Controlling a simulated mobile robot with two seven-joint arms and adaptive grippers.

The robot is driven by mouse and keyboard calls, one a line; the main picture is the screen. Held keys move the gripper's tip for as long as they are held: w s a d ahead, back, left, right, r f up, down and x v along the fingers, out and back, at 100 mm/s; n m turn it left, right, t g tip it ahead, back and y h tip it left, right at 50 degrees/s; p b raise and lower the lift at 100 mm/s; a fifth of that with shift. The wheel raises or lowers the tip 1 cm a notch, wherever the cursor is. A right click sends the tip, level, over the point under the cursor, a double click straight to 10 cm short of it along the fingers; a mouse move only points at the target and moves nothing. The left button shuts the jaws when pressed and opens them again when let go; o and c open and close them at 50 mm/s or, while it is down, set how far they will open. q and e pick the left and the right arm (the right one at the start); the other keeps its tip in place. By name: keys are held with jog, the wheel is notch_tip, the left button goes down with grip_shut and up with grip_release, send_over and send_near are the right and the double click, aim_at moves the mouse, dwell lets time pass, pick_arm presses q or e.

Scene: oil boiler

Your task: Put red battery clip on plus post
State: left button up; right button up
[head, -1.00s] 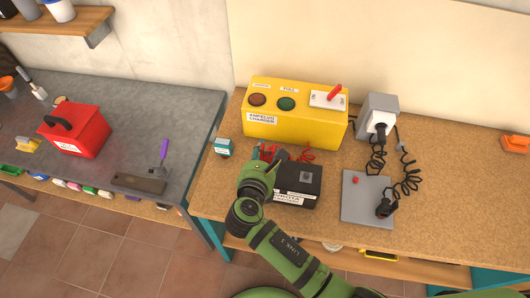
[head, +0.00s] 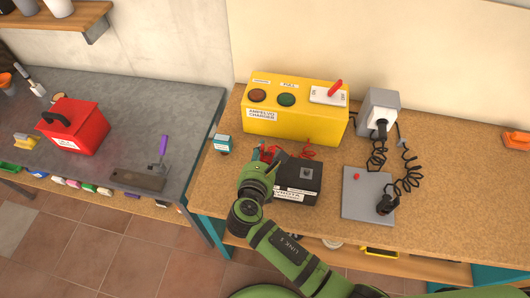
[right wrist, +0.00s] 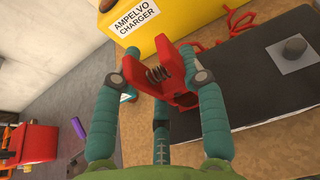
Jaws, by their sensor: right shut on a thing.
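The red battery clip (right wrist: 184,92) is between the teal fingers of my right gripper (right wrist: 163,70), which is shut on it. A spring shows in the clip's middle. In the head view, the clip (head: 267,152) and gripper (head: 264,157) are at the left back corner of the black battery (head: 308,185). The battery's top shows a grey square with a round dark post (right wrist: 294,47), right of the clip in the wrist view. I cannot tell its sign. Any post under the clip is hidden, and contact cannot be told. My left gripper is not in view.
The yellow charger (head: 292,118) stands behind the battery, with a red cable (head: 308,152) between them. A small teal-and-white box (head: 222,144) stands left of the gripper. A grey plate (head: 368,195) with black coiled cord lies to the right. Bare bench (head: 460,190) is farther right.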

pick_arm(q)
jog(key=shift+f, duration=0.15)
pick_arm(e)
jog(key=shift+f, duration=0.3)
jog(key=o, duration=1.3)
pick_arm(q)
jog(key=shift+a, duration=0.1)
pick_arm(e)
jog(key=v, duration=1.2)
jog(key=shift+r, duration=0.1)
